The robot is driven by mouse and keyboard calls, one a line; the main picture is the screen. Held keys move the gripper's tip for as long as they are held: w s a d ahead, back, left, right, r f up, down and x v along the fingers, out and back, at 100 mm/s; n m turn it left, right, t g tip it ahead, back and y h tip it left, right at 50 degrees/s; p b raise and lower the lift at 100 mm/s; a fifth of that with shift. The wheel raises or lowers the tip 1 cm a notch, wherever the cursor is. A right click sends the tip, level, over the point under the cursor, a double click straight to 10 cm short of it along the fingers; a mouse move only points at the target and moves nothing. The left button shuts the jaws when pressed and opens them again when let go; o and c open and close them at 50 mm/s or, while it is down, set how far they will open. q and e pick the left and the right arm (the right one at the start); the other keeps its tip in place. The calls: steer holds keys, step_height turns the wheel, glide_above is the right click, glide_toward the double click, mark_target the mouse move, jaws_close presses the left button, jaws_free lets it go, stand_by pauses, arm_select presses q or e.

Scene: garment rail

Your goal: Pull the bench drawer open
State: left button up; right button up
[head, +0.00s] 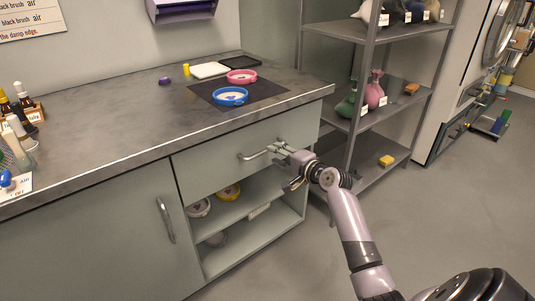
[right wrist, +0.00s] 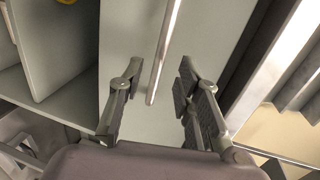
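The bench drawer (head: 212,166) is a grey-green front under the worktop, and it looks shut. Its bar handle (head: 258,154) is a thin metal rod; in the right wrist view the handle (right wrist: 164,48) runs between the two finger lines. My right gripper (head: 287,165) is at the right end of the handle, in front of the drawer. In the right wrist view its fingers (right wrist: 158,75) are spread apart on either side of the handle, with a gap on both sides. My left gripper is out of view.
The bench (head: 110,133) carries a blue ring-shaped dish (head: 230,96) and a pink one (head: 241,76) on a dark mat. An open shelf (head: 252,214) with bowls lies below the drawer. A metal rack (head: 360,135) stands to the right. The floor in front is clear.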

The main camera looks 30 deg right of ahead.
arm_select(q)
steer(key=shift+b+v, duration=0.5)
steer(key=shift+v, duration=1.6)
arm_select(e)
steer(key=shift+x, duration=2.75)
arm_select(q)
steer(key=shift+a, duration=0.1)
arm_select(e)
steer(key=shift+a, duration=0.1)
steer(key=shift+c, duration=0.3)
jaws_close()
